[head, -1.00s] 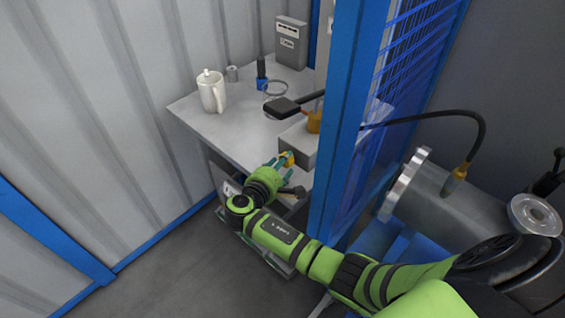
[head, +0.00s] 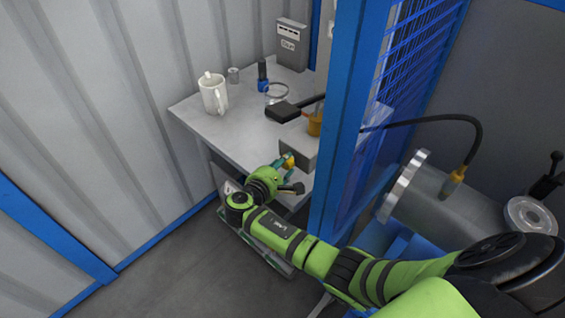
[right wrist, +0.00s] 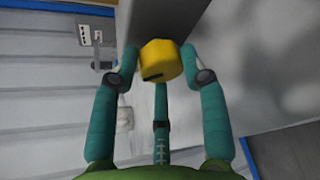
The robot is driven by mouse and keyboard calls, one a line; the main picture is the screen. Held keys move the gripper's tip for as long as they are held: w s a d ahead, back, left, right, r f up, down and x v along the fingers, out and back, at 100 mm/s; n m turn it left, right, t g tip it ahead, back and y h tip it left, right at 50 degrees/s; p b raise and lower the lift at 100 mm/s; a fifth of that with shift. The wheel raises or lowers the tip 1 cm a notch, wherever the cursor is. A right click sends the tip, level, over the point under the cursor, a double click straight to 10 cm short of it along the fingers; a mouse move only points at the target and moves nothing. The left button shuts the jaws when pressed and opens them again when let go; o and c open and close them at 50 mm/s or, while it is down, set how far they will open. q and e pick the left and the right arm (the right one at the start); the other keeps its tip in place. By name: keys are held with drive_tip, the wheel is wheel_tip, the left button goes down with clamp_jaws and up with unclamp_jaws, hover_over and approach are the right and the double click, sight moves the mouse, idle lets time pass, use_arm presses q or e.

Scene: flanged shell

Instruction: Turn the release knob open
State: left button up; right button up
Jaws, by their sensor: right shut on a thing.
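The yellow release knob (right wrist: 160,62) sits on the front of a grey box (head: 298,143) at the table's front edge. It has a dark slot low on its face in the right wrist view. My right gripper (head: 284,163) is at the knob, with its green fingers around it. In the right wrist view the fingers (right wrist: 160,72) close on the knob from left and right, with a third finger below. In the head view the fingers partly hide the knob. My left gripper is not in view.
A grey table (head: 235,135) holds a white pitcher (head: 214,93), a small grey cup (head: 234,75), a blue-based bottle (head: 263,78) and a black flat object (head: 282,111). A blue post (head: 345,120) and mesh stand close right of my arm. A flanged cylinder (head: 440,190) lies beyond.

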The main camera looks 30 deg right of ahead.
drive_tip(key=shift+r+n+g+p, duration=0.2)
drive_tip(key=shift+n+g+p, duration=0.5)
drive_tip(key=shift+p, duration=0.5)
drive_tip(key=shift+w+f+n+g+p, duration=0.1)
drive_tip(key=shift+n+g+p, duration=0.5)
drive_tip(key=shift+n, duration=0.5)
drive_tip(key=shift+w+f+n+g+h, duration=0.15)
drive_tip(key=shift+n+g+h, duration=0.15)
drive_tip(key=shift+n+g, duration=0.4)
drive_tip(key=shift+n+g+b, duration=0.6)
drive_tip(key=shift+n+b, duration=0.5)
drive_tip(key=shift+n, duration=0.1)
drive_tip(key=shift+h, duration=0.3)
drive_tip(key=o, duration=0.8)
